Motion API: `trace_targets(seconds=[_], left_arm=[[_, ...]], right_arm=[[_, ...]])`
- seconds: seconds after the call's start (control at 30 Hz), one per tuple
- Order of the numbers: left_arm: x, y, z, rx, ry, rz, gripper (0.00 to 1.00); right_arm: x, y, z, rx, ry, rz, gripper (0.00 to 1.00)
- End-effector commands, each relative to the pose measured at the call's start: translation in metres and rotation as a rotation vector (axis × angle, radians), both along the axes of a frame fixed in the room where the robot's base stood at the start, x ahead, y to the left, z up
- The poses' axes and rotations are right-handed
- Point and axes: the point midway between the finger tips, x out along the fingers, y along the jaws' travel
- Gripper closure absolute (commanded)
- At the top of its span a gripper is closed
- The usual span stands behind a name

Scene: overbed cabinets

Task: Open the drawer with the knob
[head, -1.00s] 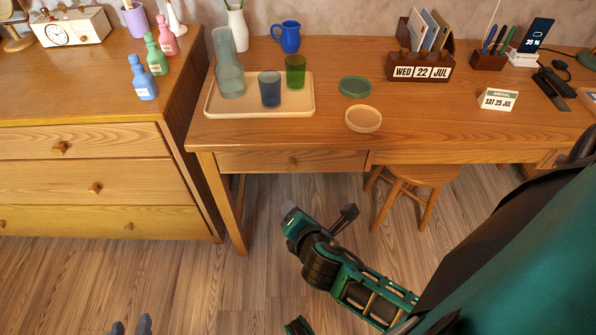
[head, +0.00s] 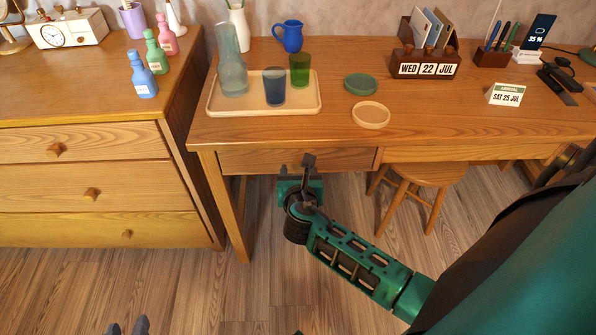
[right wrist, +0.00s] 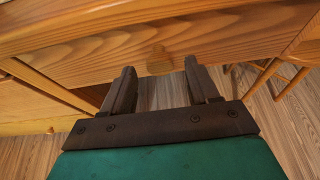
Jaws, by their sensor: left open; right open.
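The desk drawer (head: 245,160) is a wide, shallow wooden front under the desk top, and it looks closed. Its round wooden knob (right wrist: 158,62) shows in the right wrist view, ahead of my right gripper (right wrist: 160,72), about centred between the two open fingertips. I cannot tell whether the tips reach past the knob. In the head view my right gripper (head: 308,162) is at the drawer front and hides the knob. My left gripper (head: 129,327) shows only its fingertips at the bottom edge, low over the floor, apart and empty.
A dresser (head: 85,185) with several knobbed drawers stands left of the desk. A stool (head: 425,178) stands under the desk to the right of the drawer. A tray (head: 225,109) with glassware sits above the drawer. The floor in front is clear.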

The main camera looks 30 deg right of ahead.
Motion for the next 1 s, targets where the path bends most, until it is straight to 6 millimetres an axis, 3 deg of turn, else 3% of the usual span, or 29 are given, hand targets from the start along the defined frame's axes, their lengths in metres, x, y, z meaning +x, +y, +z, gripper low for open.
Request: trace_targets(seconds=[0.2,0.53,1.0], left_arm=[[0.003,-0.001,-0.003,-0.004,-0.011,0.000,0.57],[0.001,-0.001,-0.007,-0.002,-0.005,-0.002,0.57],[-0.002,0.001,-0.010,0.006,0.002,-0.006,0.57]], right_arm=[[0.018,-0.011,-0.009,-0.001,0.000,0.000,0.40],[0.020,-0.012,-0.010,0.000,0.000,0.001,0.40],[0.020,-0.012,-0.010,0.000,0.000,0.001,0.84]])
